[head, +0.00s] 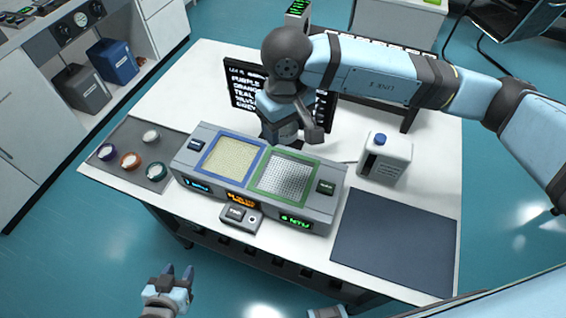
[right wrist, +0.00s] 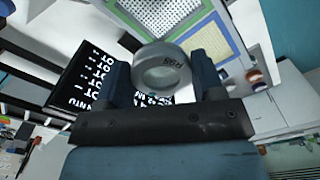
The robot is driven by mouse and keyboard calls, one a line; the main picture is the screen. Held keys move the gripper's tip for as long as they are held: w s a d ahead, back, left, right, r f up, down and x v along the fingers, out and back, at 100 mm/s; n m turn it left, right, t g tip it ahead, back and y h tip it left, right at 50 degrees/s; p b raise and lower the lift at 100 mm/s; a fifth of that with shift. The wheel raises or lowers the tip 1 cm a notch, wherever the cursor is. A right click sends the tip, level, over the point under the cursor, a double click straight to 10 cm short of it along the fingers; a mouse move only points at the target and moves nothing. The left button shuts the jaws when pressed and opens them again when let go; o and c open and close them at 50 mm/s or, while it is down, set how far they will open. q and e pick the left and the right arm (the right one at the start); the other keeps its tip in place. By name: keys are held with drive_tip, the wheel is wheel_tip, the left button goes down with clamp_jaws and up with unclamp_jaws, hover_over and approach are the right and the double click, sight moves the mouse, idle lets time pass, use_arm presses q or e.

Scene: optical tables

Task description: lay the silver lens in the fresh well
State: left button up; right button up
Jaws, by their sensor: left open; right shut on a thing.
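My right gripper (head: 302,136) is shut on a silver-grey ring-shaped lens (right wrist: 158,72) with a clear centre and dark marking on its rim. The station has a blue-framed well (head: 230,157) with a yellowish pad and a green-framed well (head: 287,178) with a white dotted pad. Both wells look empty. I cannot tell for certain which one is fresh. My left gripper (head: 178,272) is open and empty, low in front of the table.
A dark mat (head: 112,170) at left holds purple, orange, teal and pale lenses. A dark text board (head: 243,88) stands behind the station. A white bottle (head: 387,160) with a blue cap stands at right, behind a bare dark mat (head: 395,240). A small button box (head: 240,216) sits in front.

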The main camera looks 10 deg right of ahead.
wheel_tip(320, 180, down, 5)
drive_tip(key=p, duration=0.2)
hover_over(286, 182)
wheel_tip(286, 182, down, 8)
drive_tip(key=shift+r, duration=0.1)
wheel_tip(286, 182, down, 5)
drive_tip(key=shift+r+p, duration=0.2)
drive_tip(key=shift+p, duration=0.35)
use_arm(q)
drive_tip(key=r, duration=0.3)
drive_tip(key=shift+s+r, duration=0.15)
drive_tip(key=shift+s, duration=0.1)
use_arm(e)
drive_tip(key=shift+f+b, duration=0.2)
drive_tip(key=shift+b, duration=0.1)
use_arm(q)
drive_tip(key=shift+d, duration=0.2)
use_arm(e)
drive_tip(key=o, duration=0.9)
drive_tip(key=shift+o, duration=0.2)
